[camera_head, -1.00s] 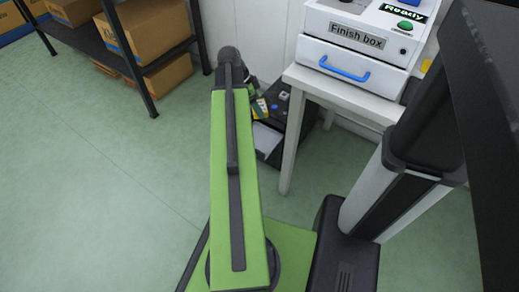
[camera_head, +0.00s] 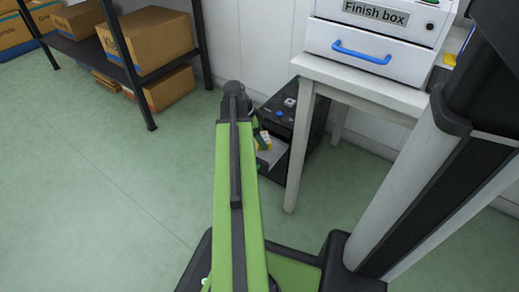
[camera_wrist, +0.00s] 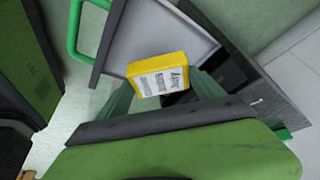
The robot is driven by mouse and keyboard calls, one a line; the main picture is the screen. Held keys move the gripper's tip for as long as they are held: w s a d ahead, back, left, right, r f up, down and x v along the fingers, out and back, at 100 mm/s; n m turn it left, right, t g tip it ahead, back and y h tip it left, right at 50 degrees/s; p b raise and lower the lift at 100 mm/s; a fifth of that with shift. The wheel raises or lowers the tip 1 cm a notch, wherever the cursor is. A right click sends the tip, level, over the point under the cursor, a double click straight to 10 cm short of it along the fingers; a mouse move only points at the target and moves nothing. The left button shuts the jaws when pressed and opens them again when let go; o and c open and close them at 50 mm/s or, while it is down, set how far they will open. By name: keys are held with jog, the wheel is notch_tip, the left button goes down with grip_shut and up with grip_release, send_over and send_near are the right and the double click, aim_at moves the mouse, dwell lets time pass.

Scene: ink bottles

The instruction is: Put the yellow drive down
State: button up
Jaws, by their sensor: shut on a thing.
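The yellow drive (camera_wrist: 158,73), a small block with a printed white label, is between the fingers of my gripper (camera_wrist: 163,90) in the wrist view. My gripper is shut on it. The drive is over the light grey inside of an open drawer (camera_wrist: 140,25) with a green handle. Whether it touches the drawer floor I cannot tell. In the head view the drive (camera_head: 262,138) shows as a small yellow patch beside my arm, which hides most of the gripper.
The drawer belongs to a black cabinet (camera_head: 293,112) with small items on top. A white table (camera_head: 365,85) beside it carries the Finish box (camera_head: 365,42). A black shelf (camera_head: 130,60) with cardboard boxes stands at the left. The green floor at the left is clear.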

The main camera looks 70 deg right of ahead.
jog(key=shift+f+b, duration=1.65)
jog(key=shift+f, duration=0.3)
jog(key=o, duration=1.5)
jog(key=shift+r, duration=0.1)
jog(key=shift+r, duration=0.1)
jog(key=shift+r+p, duration=0.25)
jog(key=shift+p, duration=0.2)
jog(key=p+v, duration=1)
jog(key=v, duration=0.1)
jog(key=shift+w+a+r+p, duration=0.1)
jog(key=shift+w+r+p, duration=0.15)
jog(key=shift+p, duration=0.1)
